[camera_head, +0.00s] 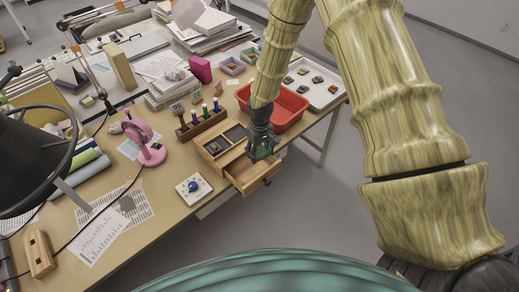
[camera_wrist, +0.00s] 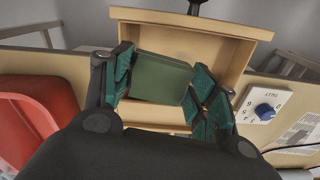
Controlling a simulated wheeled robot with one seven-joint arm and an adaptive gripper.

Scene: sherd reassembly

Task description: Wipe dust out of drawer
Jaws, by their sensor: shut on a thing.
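My gripper (camera_head: 261,152) is over the open wooden drawer (camera_head: 243,185), which is pulled out from a small wooden box (camera_head: 211,149) on the desk. In the wrist view my gripper (camera_wrist: 160,85) is shut on a dark green block (camera_wrist: 160,78), with a teal-padded finger at each side of it. The block lies over or in the drawer (camera_wrist: 240,31); I cannot tell whether it touches the drawer floor. The drawer's inside looks pale and plain, and no dust can be made out. The block and my fingers hide part of the floor.
A red bin (camera_head: 291,112) stands close behind my gripper and shows at left in the wrist view (camera_wrist: 35,120). A white dial box (camera_head: 193,188) sits left of the drawer. A rack of bottles (camera_head: 201,123) and a pink object (camera_head: 146,142) stand farther left. The drawer overhangs open floor.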

